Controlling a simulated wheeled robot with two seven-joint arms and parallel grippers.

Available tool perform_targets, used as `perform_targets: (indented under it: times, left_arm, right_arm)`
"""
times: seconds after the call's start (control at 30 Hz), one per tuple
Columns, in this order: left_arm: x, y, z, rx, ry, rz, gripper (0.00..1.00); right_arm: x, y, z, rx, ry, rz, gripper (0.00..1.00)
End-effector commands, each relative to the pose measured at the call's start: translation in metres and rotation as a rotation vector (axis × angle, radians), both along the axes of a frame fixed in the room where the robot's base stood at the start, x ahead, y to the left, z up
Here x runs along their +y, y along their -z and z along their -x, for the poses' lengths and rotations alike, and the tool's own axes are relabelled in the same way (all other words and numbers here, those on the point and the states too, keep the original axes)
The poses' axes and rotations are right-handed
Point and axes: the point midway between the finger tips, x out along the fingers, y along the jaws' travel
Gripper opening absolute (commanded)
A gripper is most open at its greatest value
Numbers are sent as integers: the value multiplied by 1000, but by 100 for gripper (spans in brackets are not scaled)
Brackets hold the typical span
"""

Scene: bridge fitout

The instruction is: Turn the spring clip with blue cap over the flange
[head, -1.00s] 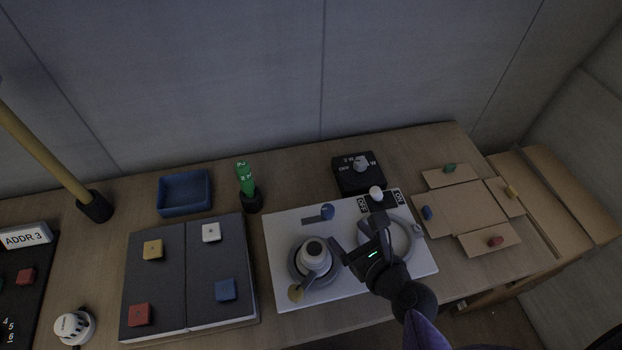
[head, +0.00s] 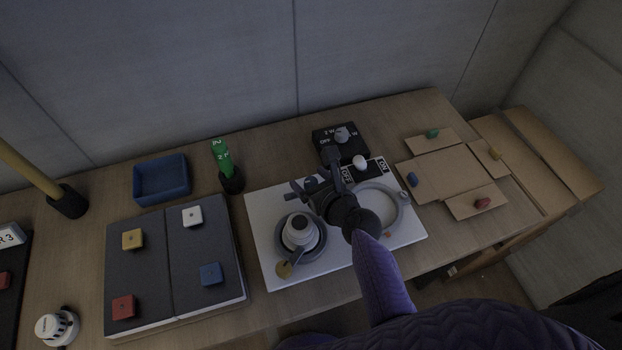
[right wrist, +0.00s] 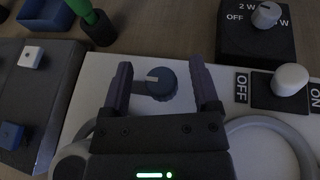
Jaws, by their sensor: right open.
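The spring clip with the blue cap (head: 311,184) is at the back left of a white plate (head: 262,215), partly hidden by my right gripper in the head view. In the right wrist view the blue cap (right wrist: 160,85) lies between the fingers, with a light strip on it. My right gripper (right wrist: 160,66) is open, one finger on each side of the cap; contact cannot be told. A grey round flange (head: 316,252) with a white centre sits in front of the clip. My left gripper is not in view.
An empty grey ring (head: 402,212) is right of the flange. A white knob (head: 360,162) on an OFF/ON label and a black dial box (head: 325,150) stand behind.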

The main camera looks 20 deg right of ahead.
Motion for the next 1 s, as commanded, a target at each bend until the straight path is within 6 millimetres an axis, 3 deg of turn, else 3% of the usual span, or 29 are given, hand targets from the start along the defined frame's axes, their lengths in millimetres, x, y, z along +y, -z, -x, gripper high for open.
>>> perform_targets:
  times: [0.03,0.07,0.4,0.73,1.0]
  left_arm:
    - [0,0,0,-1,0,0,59]
    - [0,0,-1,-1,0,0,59]
    - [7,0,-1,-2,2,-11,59]
    - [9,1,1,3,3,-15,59]
    - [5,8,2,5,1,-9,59]
  right_arm:
    - [0,0,0,0,0,0,78]
    - [0,0,0,0,0,0,72]
    - [0,0,0,0,0,1,0]
    - [0,0,0,-1,-33,3,0]
    - [-1,1,0,-1,-196,4,0]
